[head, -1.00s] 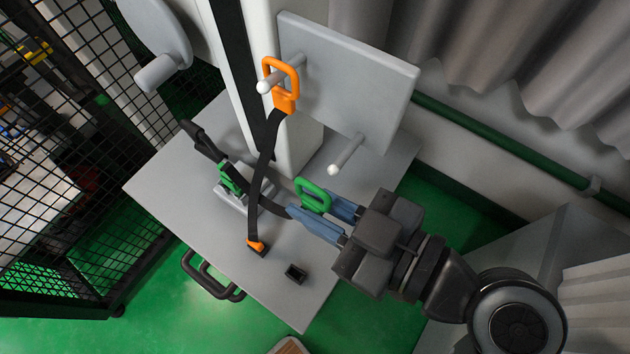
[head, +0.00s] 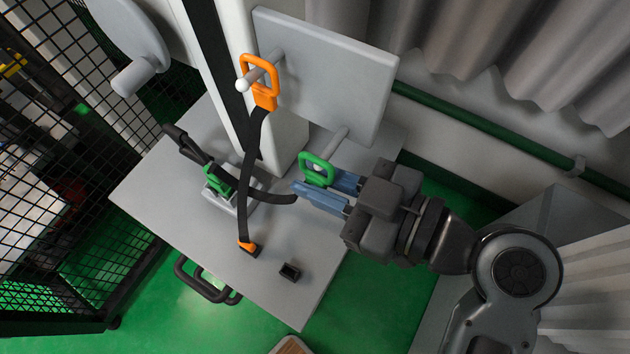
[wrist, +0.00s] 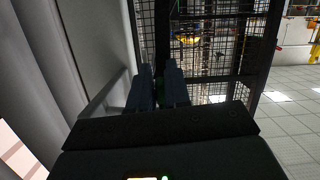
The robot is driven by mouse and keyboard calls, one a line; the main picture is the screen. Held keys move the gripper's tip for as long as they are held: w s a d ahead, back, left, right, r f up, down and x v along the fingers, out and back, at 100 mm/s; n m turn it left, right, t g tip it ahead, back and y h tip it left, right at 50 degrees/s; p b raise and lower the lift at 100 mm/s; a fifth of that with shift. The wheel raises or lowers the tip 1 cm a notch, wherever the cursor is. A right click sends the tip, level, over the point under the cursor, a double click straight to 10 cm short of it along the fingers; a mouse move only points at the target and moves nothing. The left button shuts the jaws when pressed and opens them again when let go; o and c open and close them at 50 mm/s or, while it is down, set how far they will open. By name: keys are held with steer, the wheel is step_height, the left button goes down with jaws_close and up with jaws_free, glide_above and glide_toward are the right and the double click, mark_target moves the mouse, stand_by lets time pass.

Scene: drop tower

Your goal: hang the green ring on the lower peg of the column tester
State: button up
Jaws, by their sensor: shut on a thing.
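The green ring (head: 317,169) is a rounded loop on a black strap. My gripper (head: 320,184) is shut on the lower part of the ring, with the loop standing up beyond the blue fingers. The lower peg (head: 339,139) juts from the grey plate (head: 325,75) of the column tester. The loop overlaps the outer end of this peg in the head view, and the peg's tip is hard to make out. I cannot tell whether the ring is around the peg or in front of it. In the wrist view, the fingers (wrist: 158,90) show a dark green patch between them.
An orange ring (head: 260,82) hangs on the upper peg (head: 248,82), its strap running down to the grey table (head: 190,235). A green-and-grey fitting (head: 222,188) and a small black block (head: 290,271) are on the table. A green rail (head: 480,132) runs along the wall.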

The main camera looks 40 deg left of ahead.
steer(key=shift+w+a+f+b, duration=0.2)
steer(key=shift+w+b, duration=0.25)
steer(key=shift+w, duration=0.25)
steer(key=shift+w+a+f+b, duration=0.1)
steer(key=shift+w+f+b, duration=0.1)
steer(key=shift+w+b, duration=0.35)
steer(key=shift+w, duration=0.15)
steer(key=o, duration=0.7)
steer(key=shift+d, duration=0.1)
steer(key=v, duration=0.7)
steer(key=shift+d+r+b, duration=0.1)
steer(key=shift+d+b, duration=0.2)
steer(key=shift+b, duration=0.05)
